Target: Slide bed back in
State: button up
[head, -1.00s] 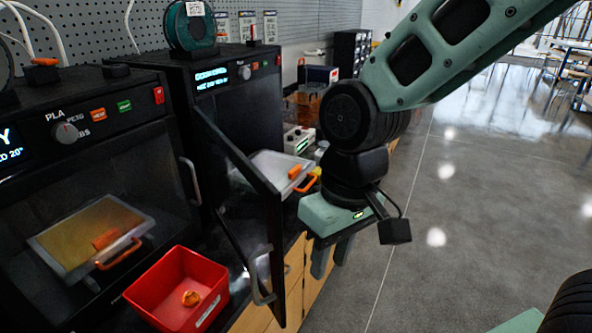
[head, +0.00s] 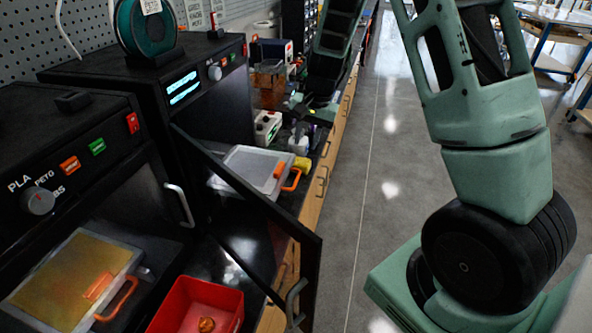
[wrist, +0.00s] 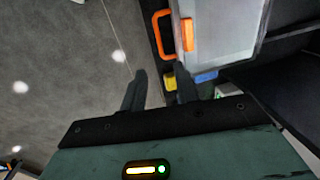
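A pale bed (head: 247,165) with an orange handle (head: 291,179) sticks out of the open front of the far printer, seen past the edge of its open door. In the wrist view the bed (wrist: 225,30) lies at the upper right, with its handle (wrist: 158,36) pointing left. My gripper (wrist: 160,74) is open, its two fingers apart and empty. The fingers are below the handle in that picture, and I see no contact. In the head view, my wrist is beyond the bed at the upper middle; the fingertips are not clear.
The far printer's door (head: 316,262) stands open across the counter. The near printer holds a gold bed (head: 75,275) with an orange handle. A red bin (head: 180,310) stands on the counter. A yellow object (wrist: 169,83) lies near my fingers.

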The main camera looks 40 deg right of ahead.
aim_at(297, 178)
jog(key=f, duration=0.4)
jog(key=w+a+f, duration=0.1)
jog(key=f, duration=0.3)
jog(key=f+p, duration=0.1)
jog(key=f, duration=0.3)
jog(key=shift+w+a+f, duration=0.1)
jog(key=shift+w+a, duration=0.1)
jog(key=shift+w, duration=0.1)
grip_shut()
